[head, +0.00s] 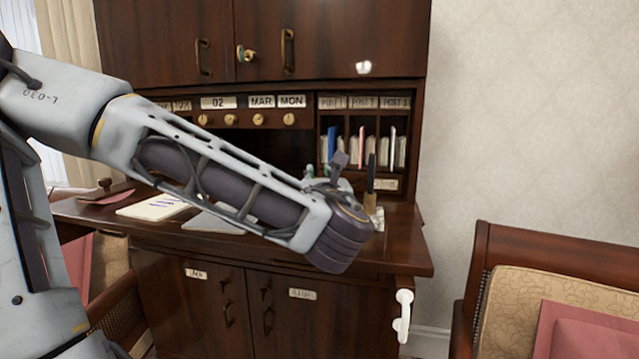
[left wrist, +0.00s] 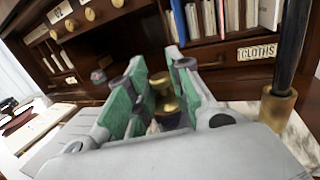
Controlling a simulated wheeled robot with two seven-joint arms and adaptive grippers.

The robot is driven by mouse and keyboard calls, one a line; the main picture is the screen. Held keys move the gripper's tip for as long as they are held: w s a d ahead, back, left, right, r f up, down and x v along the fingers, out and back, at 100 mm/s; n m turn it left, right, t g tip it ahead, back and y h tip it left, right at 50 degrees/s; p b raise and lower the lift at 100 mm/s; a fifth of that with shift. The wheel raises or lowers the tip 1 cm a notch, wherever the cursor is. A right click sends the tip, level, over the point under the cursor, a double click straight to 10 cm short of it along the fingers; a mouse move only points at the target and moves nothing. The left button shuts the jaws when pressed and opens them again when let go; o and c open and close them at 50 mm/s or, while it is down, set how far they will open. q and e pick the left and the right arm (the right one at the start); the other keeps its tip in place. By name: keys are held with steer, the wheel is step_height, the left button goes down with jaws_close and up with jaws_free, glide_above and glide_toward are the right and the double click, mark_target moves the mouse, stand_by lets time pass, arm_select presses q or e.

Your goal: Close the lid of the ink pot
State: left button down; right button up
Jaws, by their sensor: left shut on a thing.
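My left gripper (head: 328,173) reaches over the right part of the dark wooden desk in the head view. In the left wrist view its green-padded fingers (left wrist: 155,95) are closed around the brass ink pot (left wrist: 171,108). A rounded brass top piece (left wrist: 160,80) shows between the fingers, above the darker lower part. The fingers and palm hide much of the pot, and I cannot tell how far its lid is open. In the head view my wrist hides the pot. My right gripper is not in view.
A dark pen in a brass holder (left wrist: 279,104) stands close to the right of my left gripper. Behind are pigeonholes with books and envelopes (head: 365,150). An open notebook (head: 153,207) lies on the desk (head: 410,245) at left. A chair (head: 500,260) stands at right.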

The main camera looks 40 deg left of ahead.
arm_select(q)
steer(key=shift+f, duration=0.15)
steer(key=c, duration=1.3)
jaws_free()
steer(key=shift+r, duration=0.25)
steer(key=shift+r, duration=4.8)
